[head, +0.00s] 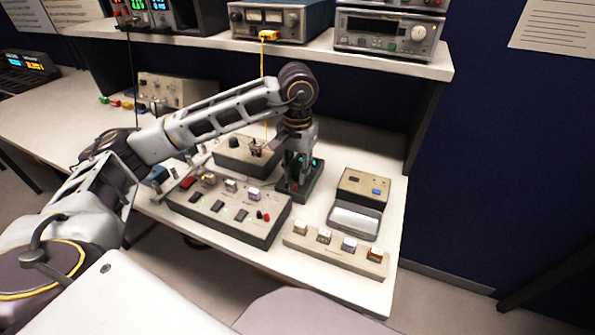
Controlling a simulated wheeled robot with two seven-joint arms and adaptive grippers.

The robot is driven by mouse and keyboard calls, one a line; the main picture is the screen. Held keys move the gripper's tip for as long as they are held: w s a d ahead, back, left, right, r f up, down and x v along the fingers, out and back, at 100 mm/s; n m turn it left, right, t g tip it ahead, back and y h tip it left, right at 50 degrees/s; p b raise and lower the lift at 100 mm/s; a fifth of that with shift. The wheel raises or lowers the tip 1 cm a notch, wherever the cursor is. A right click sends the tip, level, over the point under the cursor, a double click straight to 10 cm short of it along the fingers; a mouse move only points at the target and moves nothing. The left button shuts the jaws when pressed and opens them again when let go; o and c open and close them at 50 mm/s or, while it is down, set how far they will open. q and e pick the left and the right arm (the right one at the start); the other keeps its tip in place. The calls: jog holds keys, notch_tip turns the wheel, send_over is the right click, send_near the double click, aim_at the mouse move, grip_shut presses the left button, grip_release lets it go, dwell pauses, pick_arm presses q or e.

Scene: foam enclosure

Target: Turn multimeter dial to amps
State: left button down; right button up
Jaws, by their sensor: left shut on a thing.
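My left gripper (300,173) points straight down over a dark green device (284,189) on the bench, which looks like the multimeter. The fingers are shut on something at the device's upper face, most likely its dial. The fingers and wrist hide the dial and its markings, so I cannot read its setting. My left arm reaches across from the left. My right gripper is not in view.
A grey switch panel (230,213) stands just left of the device. A strip with several cube-shaped keys (335,251) and a beige box (360,184) are to the right. Behind is a box with a knob (235,157). A yellow cable (262,62) hangs from the shelf (300,52).

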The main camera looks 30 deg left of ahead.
aim_at(297, 171)
pick_arm(q)
jog(key=shift+r, duration=0.1)
dwell(0.4)
jog(key=c, duration=1.2)
grip_release()
jog(key=shift+r, duration=5.9)
jog(key=shift+r, duration=0.2)
